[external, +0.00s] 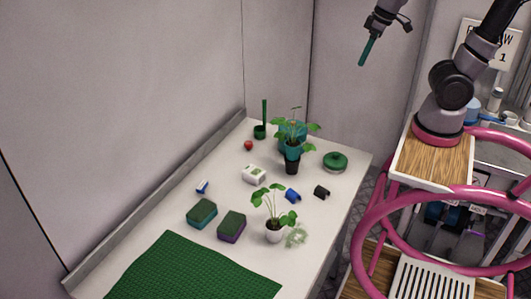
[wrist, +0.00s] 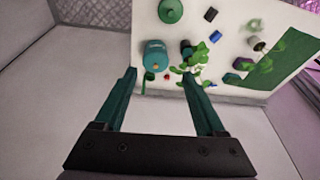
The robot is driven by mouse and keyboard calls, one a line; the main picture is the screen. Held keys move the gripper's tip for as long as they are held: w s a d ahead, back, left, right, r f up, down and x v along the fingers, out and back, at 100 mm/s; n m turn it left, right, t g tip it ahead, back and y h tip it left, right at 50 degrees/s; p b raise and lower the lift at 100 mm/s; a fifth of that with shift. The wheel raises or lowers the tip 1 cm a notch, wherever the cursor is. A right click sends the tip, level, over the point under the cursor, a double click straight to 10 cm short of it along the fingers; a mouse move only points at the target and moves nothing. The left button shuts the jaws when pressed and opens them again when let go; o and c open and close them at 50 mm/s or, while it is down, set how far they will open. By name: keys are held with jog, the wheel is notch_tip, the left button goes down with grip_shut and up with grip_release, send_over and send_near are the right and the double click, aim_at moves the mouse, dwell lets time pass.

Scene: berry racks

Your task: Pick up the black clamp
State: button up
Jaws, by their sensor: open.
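The black clamp (external: 321,191) lies on the white table near its right edge, just right of a blue clamp (external: 293,195). In the wrist view the black clamp (wrist: 211,14) is small near the top edge, with the blue clamp (wrist: 213,35) below it. My gripper (external: 365,62) is high above the table, beyond its far right corner, well away from the clamp. In the wrist view its two teal fingers (wrist: 160,73) are spread apart with nothing held between them.
A potted plant (external: 292,150) and a green round lid-like thing (external: 335,161) stand behind the clamp. A white-potted plant (external: 274,230) stands in front to the left. Sponges (external: 202,212) and a green mat (external: 190,272) lie further left. Bare table surrounds the black clamp.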

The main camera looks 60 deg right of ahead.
jog(key=w+a+f+n+g+h, duration=0.15)
jog(key=a+f+n+h, duration=0.25)
jog(key=a+f+n, duration=0.55)
jog(key=n+t, duration=1.1)
jog(key=n, duration=1.1)
send_near(328, 192)
jog(key=shift+w+a+f+h, duration=0.1)
jog(key=shift+w+f+h, duration=0.1)
jog(key=shift+w+h, duration=0.2)
jog(key=shift+w+f+n, duration=0.25)
jog(key=shift+w, duration=0.05)
jog(key=x, duration=1)
grip_shut()
